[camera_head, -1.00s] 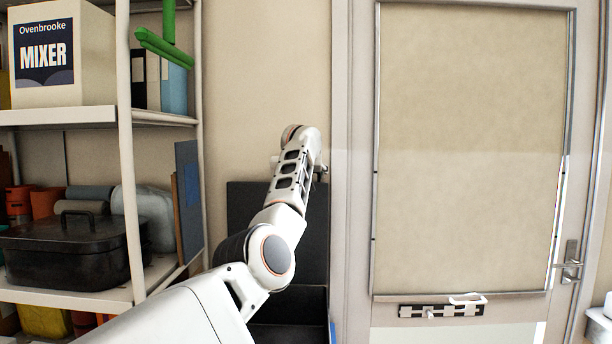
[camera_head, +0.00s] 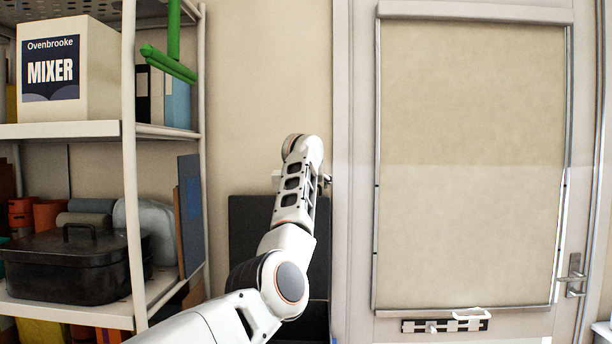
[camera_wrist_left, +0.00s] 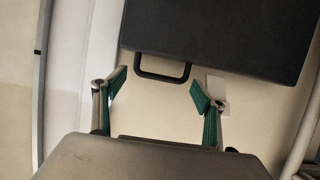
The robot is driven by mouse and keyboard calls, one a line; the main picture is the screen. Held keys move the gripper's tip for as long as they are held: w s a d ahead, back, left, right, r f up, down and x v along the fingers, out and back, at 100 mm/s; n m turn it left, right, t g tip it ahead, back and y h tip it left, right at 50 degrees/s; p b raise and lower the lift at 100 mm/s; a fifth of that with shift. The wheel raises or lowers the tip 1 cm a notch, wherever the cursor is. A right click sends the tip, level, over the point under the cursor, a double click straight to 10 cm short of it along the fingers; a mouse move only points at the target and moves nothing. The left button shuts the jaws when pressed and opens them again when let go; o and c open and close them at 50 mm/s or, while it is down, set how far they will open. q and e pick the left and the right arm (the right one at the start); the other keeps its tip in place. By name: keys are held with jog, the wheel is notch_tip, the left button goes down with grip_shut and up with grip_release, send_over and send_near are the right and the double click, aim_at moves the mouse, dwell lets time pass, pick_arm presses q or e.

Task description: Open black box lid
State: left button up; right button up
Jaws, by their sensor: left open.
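A dark, flat upright panel (camera_head: 250,215), which looks like the black box's lid, stands against the wall beside the door in the head view. My left arm covers its middle, and the box below is mostly hidden. In the left wrist view the dark panel (camera_wrist_left: 220,30) fills the top, with a black loop handle (camera_wrist_left: 160,76) at its edge. My left gripper (camera_wrist_left: 158,84) is open, its green-padded fingers spread on either side of the handle's end. I see no grip on the handle. In the head view the left fingers are hidden behind my wrist. My right gripper is out of view.
A white shelf unit (camera_head: 129,180) stands at left, holding a mixer carton (camera_head: 98,70), a dark lidded pan (camera_head: 70,270) and cylinders. A green bar (camera_head: 168,63) juts from its upper part. A door (camera_head: 470,130) with a handle (camera_head: 573,275) is at right.

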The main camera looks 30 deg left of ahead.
pick_arm(q)
jog(key=v, duration=1)
jog(key=shift+s+r, duration=0.15)
jog(key=shift+d, duration=0.1)
